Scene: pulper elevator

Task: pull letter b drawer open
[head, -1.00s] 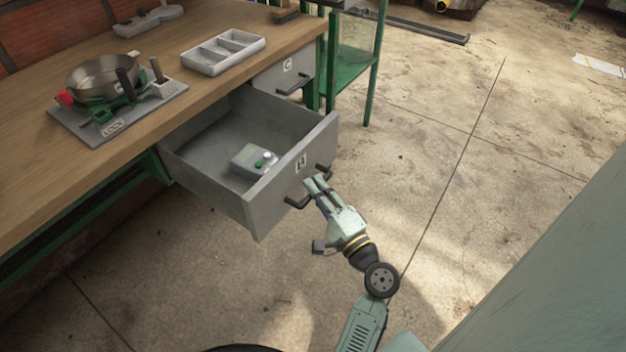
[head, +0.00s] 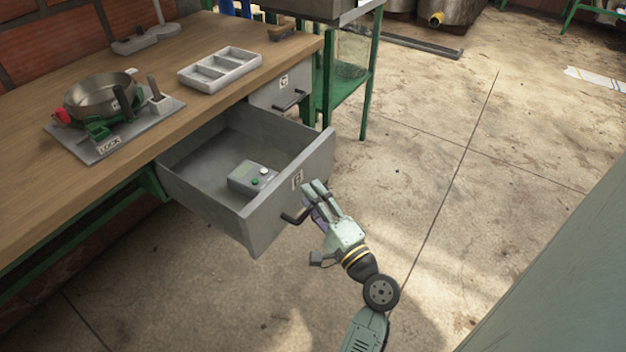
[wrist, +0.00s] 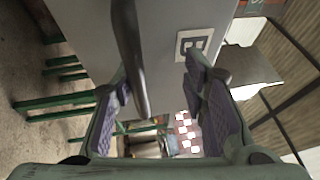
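The letter B drawer (head: 262,228) stands well out from the workbench, with its B label (head: 297,180) on the front. Its dark bar handle (head: 292,217) shows at the left end in the head view; my gripper hides the rest. My gripper (head: 315,190) is at the drawer front, over the handle's right part. In the wrist view the fingers (wrist: 160,95) are spread apart. The handle bar (wrist: 130,55) runs between them, closer to the left finger, and they do not look clamped on it. A grey box (head: 250,178) with green and white buttons lies in the drawer.
The letter C drawer (head: 282,90) is shut behind the B drawer. On the bench (head: 215,100) are a divided grey tray (head: 220,68) and a metal bowl (head: 103,95) on a plate. A green frame stand (head: 345,90) stands behind. Floor (head: 500,180) to the right is clear.

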